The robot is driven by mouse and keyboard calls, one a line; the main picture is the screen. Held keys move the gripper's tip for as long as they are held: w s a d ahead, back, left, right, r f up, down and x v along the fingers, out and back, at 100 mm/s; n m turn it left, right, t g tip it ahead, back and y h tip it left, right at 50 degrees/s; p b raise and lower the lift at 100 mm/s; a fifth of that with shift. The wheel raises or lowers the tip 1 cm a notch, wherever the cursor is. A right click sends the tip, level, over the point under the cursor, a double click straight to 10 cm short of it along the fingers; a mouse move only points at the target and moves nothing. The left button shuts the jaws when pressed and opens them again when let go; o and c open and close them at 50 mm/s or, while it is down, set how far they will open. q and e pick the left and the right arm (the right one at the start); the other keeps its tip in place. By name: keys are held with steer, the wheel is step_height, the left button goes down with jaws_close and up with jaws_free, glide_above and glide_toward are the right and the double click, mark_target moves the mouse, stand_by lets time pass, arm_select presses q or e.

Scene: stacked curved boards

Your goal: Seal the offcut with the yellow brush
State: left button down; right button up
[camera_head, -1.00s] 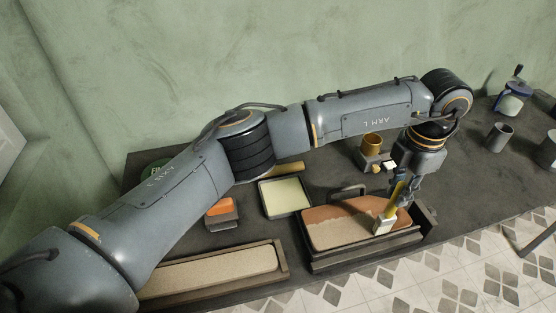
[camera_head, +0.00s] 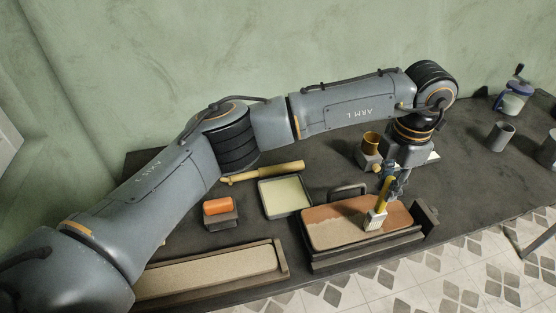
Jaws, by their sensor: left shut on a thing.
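My left gripper (camera_head: 391,182) is shut on the yellow brush (camera_head: 384,191), holding it slightly tilted with its pale bristles down. The bristles are at the short board (camera_head: 335,232), apparently the offcut, right of its middle; they seem to touch it. This board lies in a dark frame at the right front of the table. It is brown along the back and right, and pale beige at the front left. The square tray (camera_head: 285,197) of pale yellow liquid stands left of it. My right gripper is not in view.
A long pale board (camera_head: 210,272) lies in a frame at front left. An orange block (camera_head: 218,206) on a grey stand and a yellow-handled tool (camera_head: 262,173) lie nearby.

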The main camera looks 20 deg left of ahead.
arm_select(q)
steer(key=shift+s+a, duration=0.35)
steer(key=shift+a, duration=0.25)
steer(key=shift+s+a+b, duration=0.75)
steer(key=shift+s+a, duration=0.2)
steer(key=shift+a, duration=0.3)
steer(key=shift+f, duration=0.1)
steer(key=shift+s+a+b, duration=0.35)
steer(key=shift+s+a, duration=0.1)
steer(key=shift+a, duration=0.25)
steer(key=shift+s+a+b, duration=0.3)
steer(key=shift+s+a, duration=0.1)
steer(key=shift+a, duration=0.25)
